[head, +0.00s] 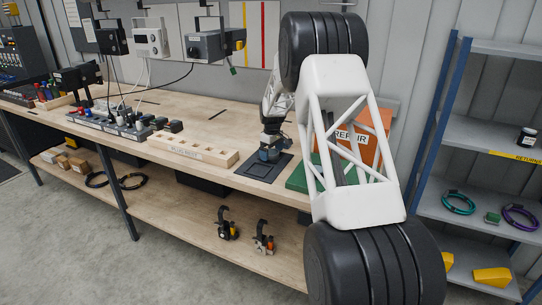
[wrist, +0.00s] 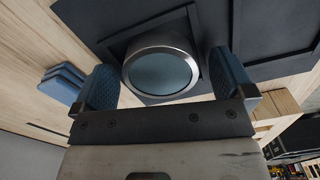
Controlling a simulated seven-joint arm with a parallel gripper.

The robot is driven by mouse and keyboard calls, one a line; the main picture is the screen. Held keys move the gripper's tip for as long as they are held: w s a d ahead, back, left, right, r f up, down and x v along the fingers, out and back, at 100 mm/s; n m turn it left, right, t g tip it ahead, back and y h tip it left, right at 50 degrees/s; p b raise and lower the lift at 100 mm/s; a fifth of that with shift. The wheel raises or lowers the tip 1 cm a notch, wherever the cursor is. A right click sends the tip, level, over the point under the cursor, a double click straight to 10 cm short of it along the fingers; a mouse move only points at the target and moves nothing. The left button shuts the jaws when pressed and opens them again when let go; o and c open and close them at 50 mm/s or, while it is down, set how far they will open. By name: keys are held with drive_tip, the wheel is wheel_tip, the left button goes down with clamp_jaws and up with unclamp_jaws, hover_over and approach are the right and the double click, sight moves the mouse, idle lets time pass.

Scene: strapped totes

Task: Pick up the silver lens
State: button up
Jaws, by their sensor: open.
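The silver lens (wrist: 161,72) shows in the wrist view as a round piece with a silver metal rim and bluish glass. It sits on a dark tray (wrist: 100,22) with raised edges. My gripper (wrist: 164,82) is open, with one blue ribbed finger on each side of the lens. A narrow gap shows beside the lens at each finger, but contact is hard to judge. In the head view my gripper (head: 270,150) is low over the dark tray (head: 247,183) on the wooden bench, and the lens cannot be made out there.
A wooden block with holes (head: 193,151) stands left of the tray. A green box (head: 298,180) and an orange REPAIR bin (head: 367,135) are to the right, partly behind my arm. Blue stacked pieces (wrist: 62,83) lie near the left finger. Bare bench (head: 215,125) lies behind the block.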

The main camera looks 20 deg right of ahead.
sight(272, 152)
drive_tip(key=shift+c, duration=0.3)
drive_tip(key=c, duration=1)
drive_tip(key=shift+r, duration=0.1)
drive_tip(key=shift+r, duration=0.75)
wheel_tip(272, 152, up, 2)
drive_tip(key=shift+r, duration=0.1)
drive_tip(key=s+a, duration=0.1)
drive_tip(key=s, duration=0.4)
drive_tip(key=s+a, duration=0.1)
drive_tip(key=s, duration=0.4)
drive_tip(key=s+a+r, duration=0.1)
drive_tip(key=s, duration=0.4)
drive_tip(key=shift+s+r, duration=0.1)
drive_tip(key=shift+s, duration=0.3)
